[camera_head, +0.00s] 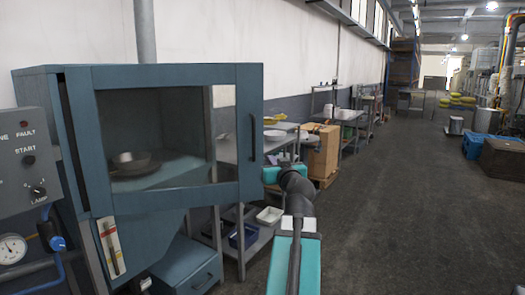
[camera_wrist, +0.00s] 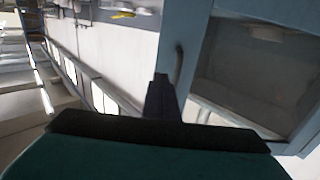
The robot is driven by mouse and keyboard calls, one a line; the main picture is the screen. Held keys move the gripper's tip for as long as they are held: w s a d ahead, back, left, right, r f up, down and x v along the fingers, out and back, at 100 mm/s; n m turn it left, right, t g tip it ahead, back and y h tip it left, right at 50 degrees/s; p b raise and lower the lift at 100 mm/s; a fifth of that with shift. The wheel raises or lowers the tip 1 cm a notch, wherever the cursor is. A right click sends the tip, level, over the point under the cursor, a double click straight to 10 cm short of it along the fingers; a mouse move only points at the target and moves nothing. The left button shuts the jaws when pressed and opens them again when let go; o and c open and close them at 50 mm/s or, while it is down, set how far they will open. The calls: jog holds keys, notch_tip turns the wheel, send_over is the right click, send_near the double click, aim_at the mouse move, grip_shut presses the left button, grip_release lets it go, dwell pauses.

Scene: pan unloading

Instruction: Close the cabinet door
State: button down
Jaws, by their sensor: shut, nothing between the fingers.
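The blue-grey cabinet door (camera_head: 165,75) stands open in the head view, swung out from the cabinet (camera_head: 40,85). It has a glass window and a dark vertical handle (camera_head: 253,137) near its right edge. A metal pan (camera_head: 132,160) shows through the glass. In the wrist view the door (camera_wrist: 197,48) fills the right side, and its handle (camera_wrist: 179,65) is just beyond the fingertips. My gripper (camera_wrist: 161,82) is shut and empty, close to the door's handle edge; I cannot tell if it touches. In the head view the fingers are hidden by the door's right edge.
A control panel (camera_head: 25,160) with a gauge stands at the left. Metal shelving (camera_head: 235,222) with trays is behind the door, and a wooden cabinet (camera_head: 322,152) stands farther back.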

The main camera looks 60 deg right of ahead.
aim_at(261, 149)
jog(key=shift+w+d+r+p, duration=0.25)
jog(key=shift+w+d+p, duration=0.25)
jog(key=shift+p, duration=2.7)
jog(key=p, duration=0.6)
jog(key=shift+w+d+f, duration=0.1)
jog(key=shift+w+d, duration=0.15)
jog(key=shift+w, duration=0.05)
jog(key=shift+p+x, duration=2.05)
jog(key=shift+x, duration=2.45)
jog(key=shift+f, duration=0.15)
